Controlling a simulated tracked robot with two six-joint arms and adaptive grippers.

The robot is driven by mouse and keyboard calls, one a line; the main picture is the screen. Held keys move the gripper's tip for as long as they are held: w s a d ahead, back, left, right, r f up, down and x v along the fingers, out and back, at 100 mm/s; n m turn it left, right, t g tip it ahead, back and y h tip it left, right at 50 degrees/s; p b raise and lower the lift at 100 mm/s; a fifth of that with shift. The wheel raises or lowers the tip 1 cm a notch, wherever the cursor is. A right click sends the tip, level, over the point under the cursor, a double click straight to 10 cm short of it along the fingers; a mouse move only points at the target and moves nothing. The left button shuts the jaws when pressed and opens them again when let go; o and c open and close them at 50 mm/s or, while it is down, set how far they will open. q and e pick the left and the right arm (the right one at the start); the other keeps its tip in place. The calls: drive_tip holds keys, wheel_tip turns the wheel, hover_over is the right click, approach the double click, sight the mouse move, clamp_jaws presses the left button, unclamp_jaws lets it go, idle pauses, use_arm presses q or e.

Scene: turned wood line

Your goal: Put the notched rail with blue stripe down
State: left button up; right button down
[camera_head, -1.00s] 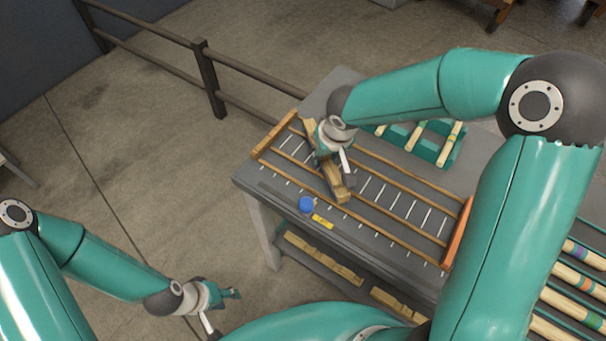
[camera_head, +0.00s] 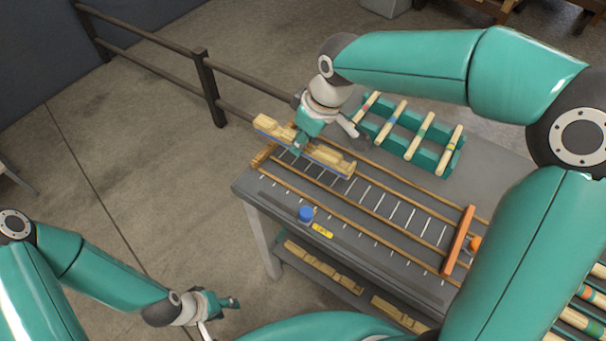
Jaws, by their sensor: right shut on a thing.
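The notched rail with blue stripe (camera_head: 335,162) is a pale wooden bar with a blue line along its lower edge. My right gripper (camera_head: 301,143) is shut on it near its middle. The rail appears over the far left part of the wooden-railed frame (camera_head: 375,202) on the table; its left end reaches past the frame's end. I cannot tell whether it touches the frame. My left gripper (camera_head: 222,305) is at the lower left, away from the table, with no object seen in it; its fingers are too small to judge.
A green rack (camera_head: 412,151) with several striped spindles stands behind the frame. An orange bar (camera_head: 458,240) crosses the frame's right end. A blue cap (camera_head: 306,214) and yellow label (camera_head: 322,231) are at the front. More notched rails (camera_head: 322,267) lie on the lower shelf.

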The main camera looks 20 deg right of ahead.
sight(320, 149)
wheel_tip(320, 149, down, 12)
drive_tip(key=shift+f, duration=0.25)
idle(0.3)
drive_tip(key=shift+f+b, duration=0.5)
drive_tip(key=shift+f, duration=0.1)
drive_tip(key=c, duration=0.9)
unclamp_jaws()
drive_tip(key=shift+r, duration=0.1)
drive_tip(key=shift+r+p, duration=0.6)
drive_tip(key=shift+p, duration=0.2)
drive_tip(key=v, duration=1.2)
drive_tip(key=shift+b, duration=0.35)
